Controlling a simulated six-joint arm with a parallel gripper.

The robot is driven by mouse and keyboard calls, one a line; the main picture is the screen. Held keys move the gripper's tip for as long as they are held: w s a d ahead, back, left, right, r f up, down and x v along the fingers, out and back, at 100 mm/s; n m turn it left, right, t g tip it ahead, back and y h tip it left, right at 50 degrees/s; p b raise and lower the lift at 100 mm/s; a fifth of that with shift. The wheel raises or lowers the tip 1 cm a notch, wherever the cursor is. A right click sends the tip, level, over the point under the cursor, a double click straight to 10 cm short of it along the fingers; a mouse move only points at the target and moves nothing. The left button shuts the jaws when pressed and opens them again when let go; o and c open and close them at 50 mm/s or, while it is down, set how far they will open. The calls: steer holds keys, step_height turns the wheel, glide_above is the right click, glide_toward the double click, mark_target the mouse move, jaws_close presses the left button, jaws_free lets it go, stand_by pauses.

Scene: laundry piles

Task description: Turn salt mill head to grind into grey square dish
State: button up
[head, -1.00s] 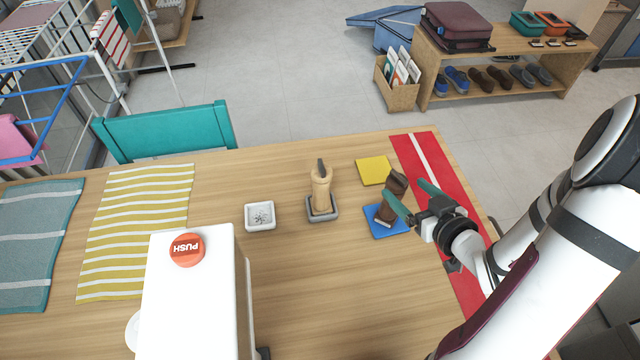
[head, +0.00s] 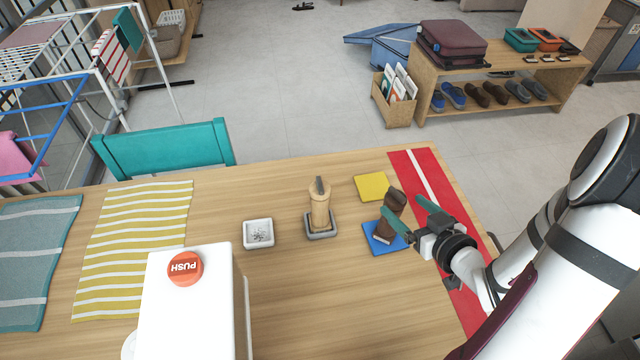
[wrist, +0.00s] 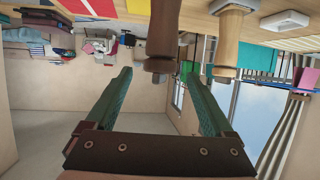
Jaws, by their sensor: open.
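A light wooden mill (head: 320,209) with a dark piece on its top stands upright on a grey square dish (head: 333,232). A dark brown mill (head: 393,207) stands on a blue square mat (head: 399,247) to its right. My gripper (head: 399,204) is open, its green fingers close to the dark mill. In the wrist view my gripper (wrist: 158,76) has the dark mill (wrist: 163,35) showing between its fingertips; I cannot tell whether they touch. The light mill (wrist: 228,45) stands to the right there. No label tells which mill holds salt.
A pale square dish (head: 258,233) with dark specks lies left of the light mill. A yellow mat (head: 371,187) and a red runner (head: 420,180) lie behind and beside the dark mill. A white box with a red PUSH button (head: 185,268) stands front left.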

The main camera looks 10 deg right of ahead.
steer(key=shift+c, duration=0.4)
steer(key=w+a+r+n, duration=0.1)
steer(key=w+n, duration=0.1)
steer(key=w, duration=0.1)
steer(key=w+a+r+n, duration=0.1)
steer(key=w+n, duration=0.2)
steer(key=w, duration=0.1)
steer(key=w+a+r+n+y, duration=0.1)
steer(key=w+n, duration=0.1)
steer(key=w, duration=0.2)
steer(key=shift+w+r+n+g, duration=0.15)
steer(key=shift+r+n+g, duration=0.15)
steer(key=shift+r+n, duration=0.1)
steer(key=shift+c, duration=0.2)
steer(key=w+d+f+n+g+h, duration=0.1)
steer(key=w+d+n+g+h, duration=0.1)
steer(key=w+d+h, duration=0.3)
steer(key=n+g+y, duration=0.2)
steer(key=n+g, duration=0.4)
steer(key=g, duration=0.5)
glide_toward(320, 183)
step_height(320, 183, down, 5)
steer(key=shift+w+f, duration=0.1)
steer(key=shift+a, duration=0.25)
steer(key=shift+d+f, duration=0.1)
steer(key=shift+f, duration=3.3)
